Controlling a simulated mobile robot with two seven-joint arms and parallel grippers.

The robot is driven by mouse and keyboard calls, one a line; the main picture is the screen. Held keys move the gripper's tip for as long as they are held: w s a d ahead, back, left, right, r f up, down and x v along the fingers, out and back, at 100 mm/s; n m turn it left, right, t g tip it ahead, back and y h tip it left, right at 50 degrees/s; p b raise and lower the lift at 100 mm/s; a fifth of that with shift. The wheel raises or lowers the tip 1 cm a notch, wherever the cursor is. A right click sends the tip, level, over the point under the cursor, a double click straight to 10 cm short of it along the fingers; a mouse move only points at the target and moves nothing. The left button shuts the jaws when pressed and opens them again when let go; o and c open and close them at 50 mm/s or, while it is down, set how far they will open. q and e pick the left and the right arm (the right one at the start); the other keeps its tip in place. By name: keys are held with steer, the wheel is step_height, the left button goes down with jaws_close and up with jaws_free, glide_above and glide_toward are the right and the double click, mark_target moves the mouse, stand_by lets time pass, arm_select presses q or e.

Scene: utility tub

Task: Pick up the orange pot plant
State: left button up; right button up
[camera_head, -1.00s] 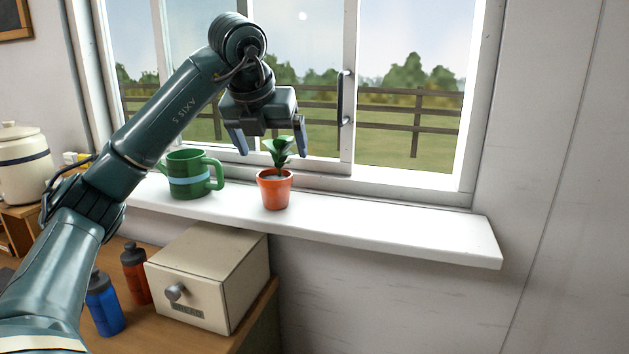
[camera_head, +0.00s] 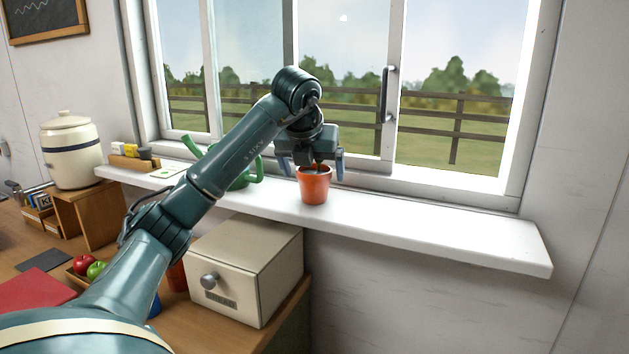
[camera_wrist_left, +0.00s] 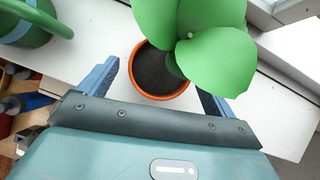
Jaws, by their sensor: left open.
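The orange pot plant (camera_head: 314,188) stands upright on the white windowsill. In the head view its leaves are hidden behind my left gripper (camera_head: 311,167). The left gripper points down over the plant, open, with one blue finger at each side of the pot's top. In the left wrist view the orange pot (camera_wrist_left: 158,95) with dark soil and broad green leaves (camera_wrist_left: 215,60) sits between the open fingers (camera_wrist_left: 160,85). Neither finger visibly touches the pot. My right gripper is not in view.
A green watering can (camera_head: 243,181) stands left of the pot, partly behind my arm. The windowsill (camera_head: 430,232) is clear to the right. The window frame (camera_head: 450,188) rises behind. A cream box (camera_head: 250,262) sits below on the wooden desk.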

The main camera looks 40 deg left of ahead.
arm_select(q)
steer(key=shift+x, duration=0.9)
steer(key=shift+c, duration=0.2)
steer(key=c, duration=1.2)
steer(key=shift+r, duration=0.15)
